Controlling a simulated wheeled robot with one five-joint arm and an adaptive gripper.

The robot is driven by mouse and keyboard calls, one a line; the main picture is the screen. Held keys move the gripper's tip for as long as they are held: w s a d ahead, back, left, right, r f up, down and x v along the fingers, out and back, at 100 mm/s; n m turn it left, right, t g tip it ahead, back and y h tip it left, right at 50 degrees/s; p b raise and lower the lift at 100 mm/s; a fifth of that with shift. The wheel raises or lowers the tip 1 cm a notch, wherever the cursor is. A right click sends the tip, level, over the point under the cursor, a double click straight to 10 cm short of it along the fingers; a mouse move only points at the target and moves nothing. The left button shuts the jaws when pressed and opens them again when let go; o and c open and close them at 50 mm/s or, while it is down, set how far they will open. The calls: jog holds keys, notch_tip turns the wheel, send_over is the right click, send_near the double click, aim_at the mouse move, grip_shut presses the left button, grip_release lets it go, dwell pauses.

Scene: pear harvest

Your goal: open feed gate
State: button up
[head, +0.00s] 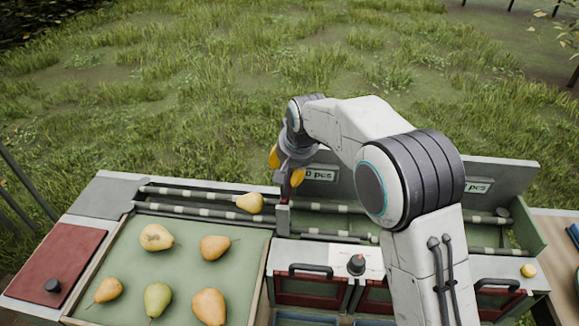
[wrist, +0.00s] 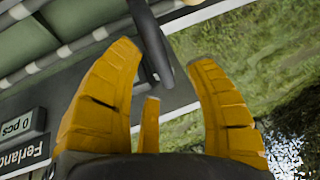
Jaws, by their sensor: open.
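My gripper (head: 285,172) is open above the roller rails, at the small upright grey post of the feed gate (head: 283,218). Its yellow fingers point down and hide part of the gate's top. In the wrist view the open fingers (wrist: 165,58) have a dark curved bar (wrist: 150,35) between and beyond their tips, which looks like the gate's handle. I cannot tell whether any finger touches it. A yellow pear (head: 249,202) lies on the rails just left of the gate.
Several pears lie in the green tray (head: 192,275) at front left. A red panel (head: 55,262) with a black knob is left of it. A grey back panel with a counter sign (head: 320,175) stands behind the rails. Red-fronted bins with handles (head: 310,268) are at front centre.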

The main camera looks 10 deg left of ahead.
jog(key=v, duration=1.2)
jog(key=shift+o, duration=0.3)
jog(key=b+x, duration=0.2)
jog(key=b, duration=0.1)
jog(key=s+b+x, duration=0.1)
jog(key=b+x, duration=0.2)
jog(key=b, duration=0.1)
jog(key=shift+f, duration=0.4)
jog(key=shift+c, duration=0.3)
jog(key=shift+x, duration=3.65)
jog(key=shift+w, duration=0.1)
jog(key=shift+r, duration=0.1)
grip_shut()
